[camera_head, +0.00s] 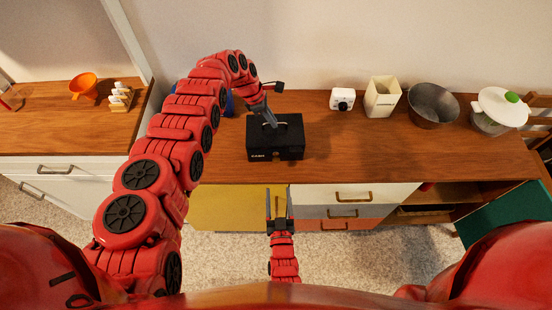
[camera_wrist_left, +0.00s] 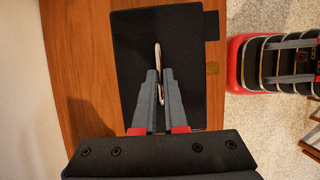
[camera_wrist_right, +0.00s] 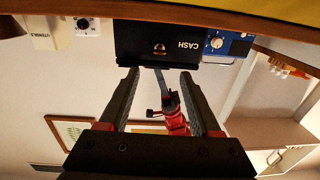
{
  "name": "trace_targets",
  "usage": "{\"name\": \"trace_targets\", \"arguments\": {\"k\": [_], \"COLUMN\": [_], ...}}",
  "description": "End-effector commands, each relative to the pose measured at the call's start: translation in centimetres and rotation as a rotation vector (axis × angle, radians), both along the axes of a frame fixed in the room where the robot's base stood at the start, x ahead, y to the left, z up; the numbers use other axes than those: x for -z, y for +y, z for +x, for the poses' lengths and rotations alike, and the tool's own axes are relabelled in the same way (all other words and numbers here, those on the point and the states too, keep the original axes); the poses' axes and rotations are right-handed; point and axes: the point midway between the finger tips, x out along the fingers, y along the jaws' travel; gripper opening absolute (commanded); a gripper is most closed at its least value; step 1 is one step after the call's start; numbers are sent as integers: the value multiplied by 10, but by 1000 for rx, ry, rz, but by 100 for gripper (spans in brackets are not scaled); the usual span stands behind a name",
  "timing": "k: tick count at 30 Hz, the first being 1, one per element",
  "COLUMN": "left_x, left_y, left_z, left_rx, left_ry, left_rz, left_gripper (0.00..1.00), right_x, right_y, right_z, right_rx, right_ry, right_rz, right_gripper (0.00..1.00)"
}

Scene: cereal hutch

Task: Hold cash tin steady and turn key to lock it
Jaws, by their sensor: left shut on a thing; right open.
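The black cash tin (camera_head: 262,144) stands shut on the wooden counter, its CASH label facing me. In the left wrist view its black lid (camera_wrist_left: 188,35) carries a pale metal handle (camera_wrist_left: 157,52). My left gripper (camera_head: 270,122) is shut on this handle from above; its fingers also show in the left wrist view (camera_wrist_left: 159,78). A small brass piece (camera_wrist_right: 160,48) is on the tin's front beside the label; I cannot tell key from lock plate. My right gripper (camera_head: 277,192) is open and empty before the counter's front edge, apart from the tin; its fingers (camera_wrist_right: 160,75) point toward the tin front.
A blue box with a dial (camera_wrist_right: 228,44) stands by the tin, mostly behind my left arm. A white timer (camera_head: 342,99), a cream utensil holder (camera_head: 382,97), a metal bowl (camera_head: 433,105) and a white-lidded pot (camera_head: 500,107) stand right. The counter (camera_head: 370,150) is clear right of the tin.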

Motion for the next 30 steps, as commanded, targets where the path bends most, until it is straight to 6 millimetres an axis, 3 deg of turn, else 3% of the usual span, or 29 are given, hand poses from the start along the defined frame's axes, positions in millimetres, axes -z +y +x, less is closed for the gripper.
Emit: {"name": "trace_targets", "arguments": {"k": [9, 15, 29, 30], "left_x": [0, 0, 0, 0], "left_y": [0, 0, 0, 0], "left_z": [0, 0, 0, 0], "left_rx": [1, 1, 1, 0], "left_ry": [0, -1, -1, -1], "left_rz": [0, 0, 0, 0], "left_gripper": [0, 0, 0, 0], "right_x": [-2, -1, -1, -1], "right_y": [2, 4, 5, 5], "right_z": [69, 97, 109, 109], "right_rx": [3, 2, 1, 1], "right_ry": [-6, -3, -2, -2], "right_rz": [1, 1, 0, 0], "right_gripper": [64, 64, 64, 61]}}
